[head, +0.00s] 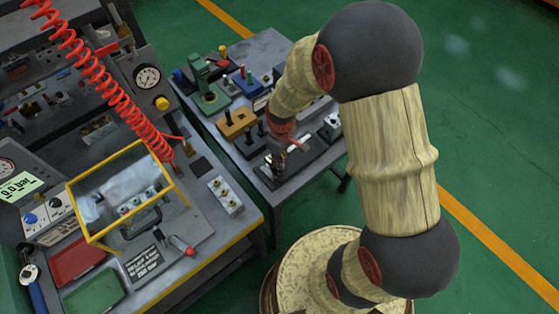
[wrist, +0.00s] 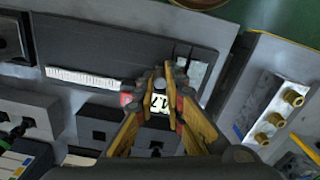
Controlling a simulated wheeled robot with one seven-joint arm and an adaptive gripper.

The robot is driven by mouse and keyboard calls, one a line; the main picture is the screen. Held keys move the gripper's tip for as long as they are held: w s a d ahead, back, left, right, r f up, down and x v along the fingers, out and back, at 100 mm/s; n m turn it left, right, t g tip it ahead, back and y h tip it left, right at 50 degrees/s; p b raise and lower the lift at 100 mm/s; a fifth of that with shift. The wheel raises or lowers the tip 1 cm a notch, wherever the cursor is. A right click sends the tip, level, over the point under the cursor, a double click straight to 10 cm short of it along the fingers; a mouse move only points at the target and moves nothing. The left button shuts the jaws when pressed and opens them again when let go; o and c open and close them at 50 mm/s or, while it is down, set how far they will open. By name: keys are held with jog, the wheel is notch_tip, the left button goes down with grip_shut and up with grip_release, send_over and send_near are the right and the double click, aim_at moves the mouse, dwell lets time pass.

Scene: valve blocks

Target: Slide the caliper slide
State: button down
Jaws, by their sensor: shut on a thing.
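The caliper stands on a dark base plate that shows in the wrist view (wrist: 105,58), with a white scale strip (wrist: 80,74) along it. The caliper slide, with a small light display (wrist: 159,101), sits between the fingers of my gripper (wrist: 163,84). The gripper is shut on the slide, and its fingers hide most of it. A pale metal patch (wrist: 199,72) lies just right of the fingers. In the head view my gripper (head: 276,160) reaches down to the dark caliper base (head: 312,152) at the near end of the grey bench, partly hidden by my arm.
In the wrist view a metal block with brass fittings (wrist: 278,113) stands at the right and dark blocks lie below. In the head view a yellow block (head: 237,123) and a green press (head: 208,90) stand behind the gripper. The yellow-framed guard (head: 88,212) is on the left bench.

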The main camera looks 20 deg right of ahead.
jog(key=d, duration=0.1)
jog(key=w+d, duration=0.1)
jog(key=d, duration=0.1)
jog(key=shift+w+d, duration=0.1)
jog(key=shift+d, duration=0.15)
jog(key=c, duration=1.8)
grip_release()
notch_tip(320, 180, up, 12)
